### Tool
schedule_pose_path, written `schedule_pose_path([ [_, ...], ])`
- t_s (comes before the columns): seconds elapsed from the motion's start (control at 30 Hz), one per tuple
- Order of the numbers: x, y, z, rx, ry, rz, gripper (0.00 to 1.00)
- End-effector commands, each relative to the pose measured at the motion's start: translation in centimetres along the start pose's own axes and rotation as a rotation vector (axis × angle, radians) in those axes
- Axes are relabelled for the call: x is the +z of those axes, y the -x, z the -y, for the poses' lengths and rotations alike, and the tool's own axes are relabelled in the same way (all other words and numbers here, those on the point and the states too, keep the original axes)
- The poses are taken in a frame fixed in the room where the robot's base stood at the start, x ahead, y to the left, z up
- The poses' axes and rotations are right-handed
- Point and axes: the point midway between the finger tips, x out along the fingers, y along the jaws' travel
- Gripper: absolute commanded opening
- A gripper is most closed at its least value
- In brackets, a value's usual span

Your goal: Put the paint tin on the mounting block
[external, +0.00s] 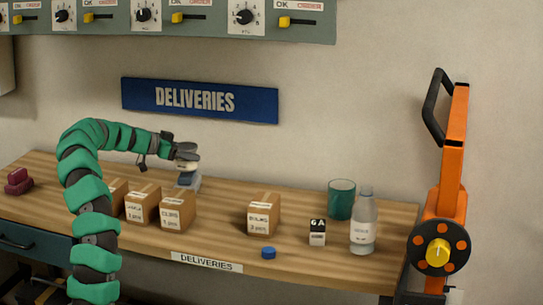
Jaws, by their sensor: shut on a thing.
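My gripper (186,157) reaches over the back left part of the table, behind the cardboard boxes. It is shut on a small pale object (187,166), likely the paint tin, mostly covered by the jaws. Right below is a small grey-blue thing (190,184), which may be the mounting block. Its lower part is partly hidden by a box. I cannot tell whether the held object touches it or hangs just above it.
Cardboard boxes (178,211) stand in front of my gripper, another (264,215) mid-table. To the right are a green cup (341,199), bottle (363,235), small black-and-white box (317,238) and blue cap (268,253). A maroon object (18,183) lies far left.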

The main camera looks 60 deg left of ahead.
Motion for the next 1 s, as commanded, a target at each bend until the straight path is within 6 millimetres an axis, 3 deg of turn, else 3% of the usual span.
schedule_pose_path([
  [0.1, 1.33, -0.56, -0.07, 0.002, 0.002, 0.000, 0.33],
  [0.5, 1.52, -0.67, -0.03, 0.000, -0.001, -0.001, 0.33],
  [0.53, 1.51, -0.66, -0.03, 0.000, -0.001, 0.000, 0.72],
  [0.6, 1.46, -0.64, -0.02, 0.000, -0.001, 0.000, 0.88],
  [1.0, 1.15, -0.47, 0.00, 0.000, 0.000, 0.001, 0.88],
])
